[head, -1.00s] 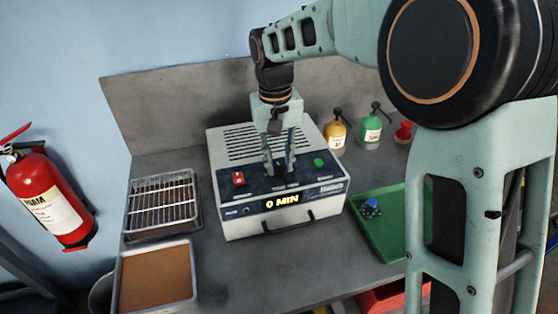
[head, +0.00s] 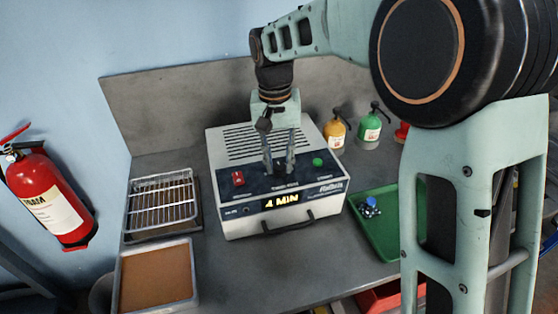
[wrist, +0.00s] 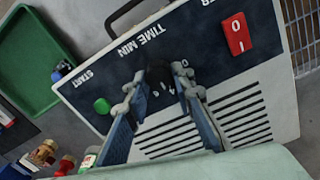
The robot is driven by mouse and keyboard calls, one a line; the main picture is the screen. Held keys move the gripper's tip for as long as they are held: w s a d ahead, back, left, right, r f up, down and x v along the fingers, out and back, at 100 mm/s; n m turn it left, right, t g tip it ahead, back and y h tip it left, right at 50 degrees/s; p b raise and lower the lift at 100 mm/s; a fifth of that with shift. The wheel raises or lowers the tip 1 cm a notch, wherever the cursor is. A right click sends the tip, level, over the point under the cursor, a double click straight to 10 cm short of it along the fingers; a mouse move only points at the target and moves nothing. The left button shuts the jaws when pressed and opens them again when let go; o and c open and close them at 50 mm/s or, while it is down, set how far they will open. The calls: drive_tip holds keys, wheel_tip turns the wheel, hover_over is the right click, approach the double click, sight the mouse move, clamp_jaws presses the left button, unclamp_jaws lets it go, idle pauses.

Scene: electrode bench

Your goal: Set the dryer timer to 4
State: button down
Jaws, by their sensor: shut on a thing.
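The dryer (head: 232,219) is a pale box with a vented top and a dark sloped panel, standing on the bench. Its lit display (head: 282,200) reads 4 MIN. My gripper (head: 279,171) points down at the middle of the panel. In the wrist view its fingers (wrist: 165,92) are closed around the dark timer knob (wrist: 160,80), below the TIME MIN label. The fingers hide most of the knob and some dial marks. A green START button (head: 317,162) and a red rocker switch (head: 238,178) sit on either side.
A wire rack (head: 163,202) and a brown-filled tray (head: 157,278) lie left of the dryer. A green tray (head: 376,243) with a blue-topped item (head: 370,206) is on the right. Yellow (head: 335,133) and green (head: 369,130) bottles stand behind.

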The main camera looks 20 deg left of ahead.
sight(277, 165)
drive_tip(key=c, duration=1.7)
unclamp_jaws()
drive_tip(key=shift+o, duration=0.2)
wheel_tip(277, 165, up, 12)
drive_tip(key=shift+a, duration=0.25)
